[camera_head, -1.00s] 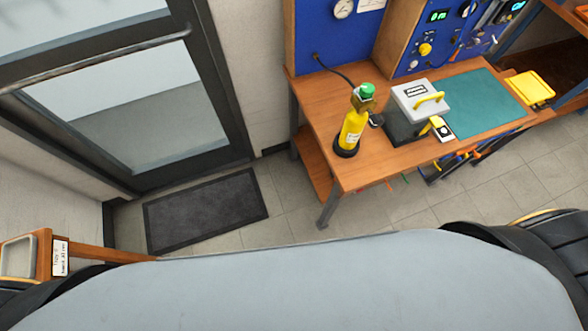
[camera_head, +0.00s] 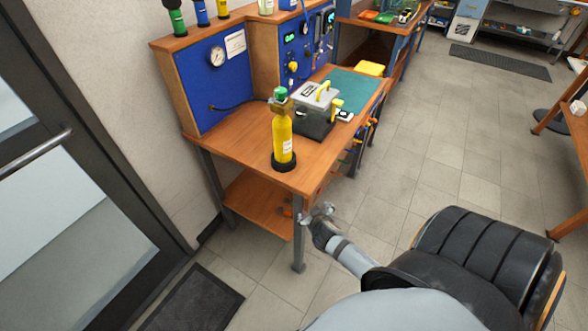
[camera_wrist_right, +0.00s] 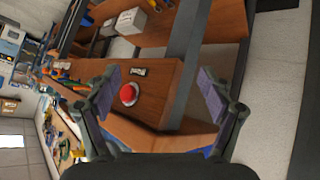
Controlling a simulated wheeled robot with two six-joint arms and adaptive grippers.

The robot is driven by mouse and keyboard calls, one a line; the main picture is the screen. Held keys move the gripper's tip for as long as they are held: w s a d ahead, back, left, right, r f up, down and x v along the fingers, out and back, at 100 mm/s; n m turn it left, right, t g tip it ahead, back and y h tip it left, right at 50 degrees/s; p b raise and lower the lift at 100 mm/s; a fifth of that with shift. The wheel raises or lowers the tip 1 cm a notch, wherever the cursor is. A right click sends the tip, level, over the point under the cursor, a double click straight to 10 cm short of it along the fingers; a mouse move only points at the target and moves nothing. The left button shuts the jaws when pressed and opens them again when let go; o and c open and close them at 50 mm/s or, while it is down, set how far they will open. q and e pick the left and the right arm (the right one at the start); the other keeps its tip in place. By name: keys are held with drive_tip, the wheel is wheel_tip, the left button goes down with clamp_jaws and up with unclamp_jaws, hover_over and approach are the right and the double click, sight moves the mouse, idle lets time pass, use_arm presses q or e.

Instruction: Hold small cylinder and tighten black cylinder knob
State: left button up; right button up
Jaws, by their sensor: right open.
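A yellow cylinder (camera_head: 283,138) with a green top (camera_head: 281,93) stands upright in a black base (camera_head: 284,162) near the front left corner of the wooden bench (camera_head: 235,145). Smaller cylinders, one green (camera_head: 177,20), one blue (camera_head: 201,12) and one yellow (camera_head: 222,8), stand on the ledge above the blue panel. I cannot tell which part is the black cylinder knob. My right gripper (camera_head: 318,212) is below and in front of the bench's front edge, apart from the cylinders. In the right wrist view it is open and empty (camera_wrist_right: 160,76). My left gripper is not in view.
A grey box with a yellow handle (camera_head: 315,97) and a teal mat (camera_head: 358,88) lie right of the yellow cylinder. A gauge (camera_head: 217,56) is on the blue panel. The right wrist view shows a red button (camera_wrist_right: 129,94) on a wooden surface. Open floor (camera_head: 440,150) lies right.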

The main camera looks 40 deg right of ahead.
sight(285, 139)
drive_tip(key=w+r+t, duration=0.1)
drive_tip(key=r, duration=0.4)
drive_tip(key=w+r+m+t+h+b, duration=0.1)
drive_tip(key=r+t, duration=0.1)
drive_tip(key=r, duration=0.3)
drive_tip(key=w+r+m+t+b, duration=0.1)
drive_tip(key=w+r+t, duration=0.1)
drive_tip(key=r, duration=0.4)
drive_tip(key=shift+w+a+h, duration=0.1)
drive_tip(key=shift+a+h, duration=0.2)
drive_tip(key=shift+h, duration=0.1)
drive_tip(key=w+a+r+t+y, duration=0.2)
drive_tip(key=w+r+t, duration=0.2)
drive_tip(key=r, duration=0.2)
drive_tip(key=shift+n, duration=0.4)
drive_tip(key=p+x, duration=0.2)
drive_tip(key=x, duration=0.7)
drive_tip(key=shift+w+d+p, duration=0.15)
drive_tip(key=shift+p, duration=0.2)
drive_tip(key=shift+w+d+f, duration=0.1)
drive_tip(key=shift+w+d, duration=0.05)
drive_tip(key=shift+w, duration=0.2)
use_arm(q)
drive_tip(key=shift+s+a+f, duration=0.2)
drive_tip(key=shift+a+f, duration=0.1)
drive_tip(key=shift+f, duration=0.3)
use_arm(e)
drive_tip(key=shift+c, duration=0.5)
